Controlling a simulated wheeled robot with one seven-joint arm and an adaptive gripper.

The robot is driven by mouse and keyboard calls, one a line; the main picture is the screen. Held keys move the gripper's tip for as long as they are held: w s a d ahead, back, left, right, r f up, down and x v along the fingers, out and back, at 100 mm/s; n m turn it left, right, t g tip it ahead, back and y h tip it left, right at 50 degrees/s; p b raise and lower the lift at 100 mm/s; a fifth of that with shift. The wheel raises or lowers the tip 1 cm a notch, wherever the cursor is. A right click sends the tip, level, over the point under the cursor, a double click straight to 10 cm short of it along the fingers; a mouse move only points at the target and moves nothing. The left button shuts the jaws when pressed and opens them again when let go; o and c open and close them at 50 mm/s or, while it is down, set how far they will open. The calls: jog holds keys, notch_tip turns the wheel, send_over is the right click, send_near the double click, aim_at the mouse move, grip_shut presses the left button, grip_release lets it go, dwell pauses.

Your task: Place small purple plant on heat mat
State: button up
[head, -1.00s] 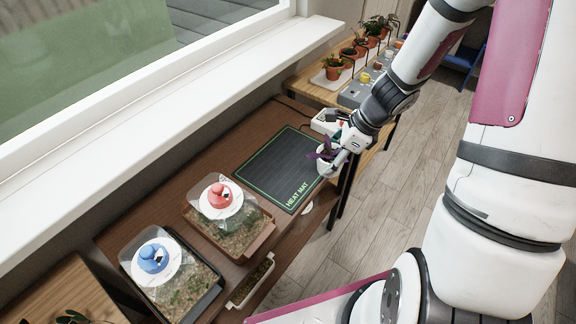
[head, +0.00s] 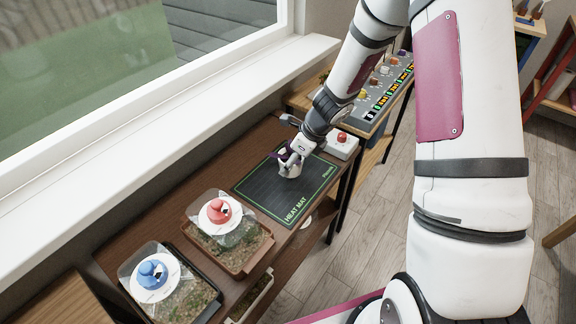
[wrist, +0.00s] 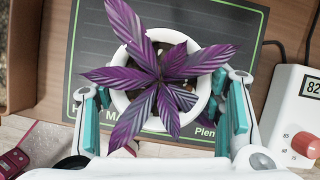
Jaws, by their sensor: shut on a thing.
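The small purple plant (wrist: 158,78) has striped purple leaves and sits in a round white pot (wrist: 202,100). My gripper (wrist: 165,108) is shut on the pot, with a teal-padded finger at each side of it. In the head view my gripper (head: 291,164) is over the heat mat, and the plant is mostly hidden behind it. The heat mat (head: 262,197) is a dark rectangle with a green border and lettering, lying on the brown table. The mat also shows under the plant in the wrist view (wrist: 91,60). I cannot tell whether the pot touches the mat.
A white controller box (head: 341,146) with a red knob stands at the mat's far right. Two trays with clear lids, one with a red knob (head: 219,211) and one with a blue knob (head: 152,273), stand at the near left. The window sill (head: 150,120) runs along the left.

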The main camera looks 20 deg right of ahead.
jog(key=shift+w+a+f, duration=0.1)
jog(key=shift+w+a, duration=0.3)
jog(key=shift+w, duration=0.15)
jog(key=shift+f+b, duration=0.3)
jog(key=shift+f, duration=1.4)
jog(key=shift+f, duration=0.1)
jog(key=o, duration=1.3)
jog(key=shift+o, duration=0.2)
